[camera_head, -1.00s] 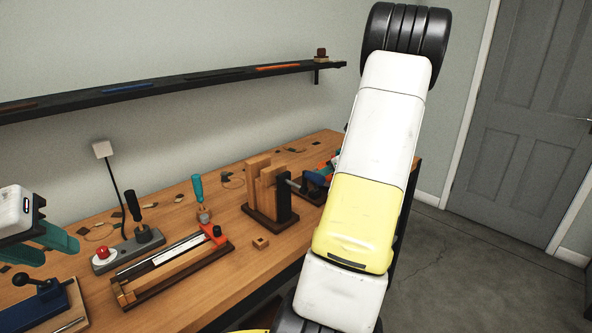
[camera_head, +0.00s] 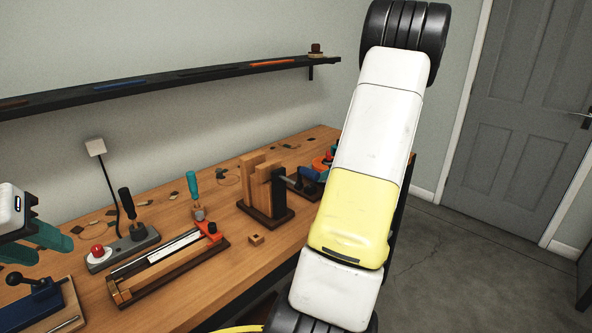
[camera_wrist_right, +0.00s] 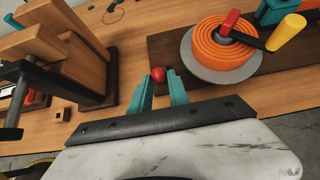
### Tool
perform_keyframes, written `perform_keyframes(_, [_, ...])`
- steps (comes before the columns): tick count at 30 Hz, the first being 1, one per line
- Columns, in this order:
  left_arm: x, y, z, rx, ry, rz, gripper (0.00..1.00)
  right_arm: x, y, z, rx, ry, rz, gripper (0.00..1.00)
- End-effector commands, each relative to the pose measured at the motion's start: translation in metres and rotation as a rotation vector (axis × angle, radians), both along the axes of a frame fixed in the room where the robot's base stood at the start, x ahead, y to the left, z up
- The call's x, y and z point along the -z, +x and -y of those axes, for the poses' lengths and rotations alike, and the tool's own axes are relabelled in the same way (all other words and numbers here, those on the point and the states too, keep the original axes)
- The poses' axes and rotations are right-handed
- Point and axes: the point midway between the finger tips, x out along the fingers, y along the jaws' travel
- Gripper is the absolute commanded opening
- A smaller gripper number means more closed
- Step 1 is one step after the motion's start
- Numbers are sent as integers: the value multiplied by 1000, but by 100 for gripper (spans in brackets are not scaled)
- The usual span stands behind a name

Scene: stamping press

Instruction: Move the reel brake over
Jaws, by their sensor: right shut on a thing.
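In the right wrist view an orange ringed reel (camera_wrist_right: 222,45) sits on a grey disc on a dark base board, with a red piece on top and a yellow handle (camera_wrist_right: 286,31). A small red ball knob (camera_wrist_right: 158,74), seemingly the reel brake's, lies left of the reel. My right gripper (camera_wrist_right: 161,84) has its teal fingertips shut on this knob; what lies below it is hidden. In the head view the reel area (camera_head: 321,164) is partly hidden by my right arm. My left gripper (camera_head: 38,245) is open and empty at the left edge, its teal fingers apart.
A wooden block stand (camera_head: 263,190) is beside the reel board. A long slide fixture (camera_head: 168,264), a teal-handled tool (camera_head: 194,190), a power strip with a red button (camera_head: 97,250) and a blue clamp (camera_head: 38,305) are on the bench. A wall shelf (camera_head: 180,80) runs above.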

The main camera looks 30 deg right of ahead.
Motion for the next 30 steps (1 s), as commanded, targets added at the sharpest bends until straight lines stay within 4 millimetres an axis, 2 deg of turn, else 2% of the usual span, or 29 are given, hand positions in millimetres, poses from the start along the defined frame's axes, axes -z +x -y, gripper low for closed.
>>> perform_keyframes(6, [0,0,0,0,0,0,36,10,-11,4,3,0,-5,0])
perform_keyframes(29, [0,0,0,0,0,0,36,16,-18,5,3,-1,-4,0])
perform_keyframes(30, [0,0,0,0,0,0,36,16,-18,5,3,-1,-4,29])
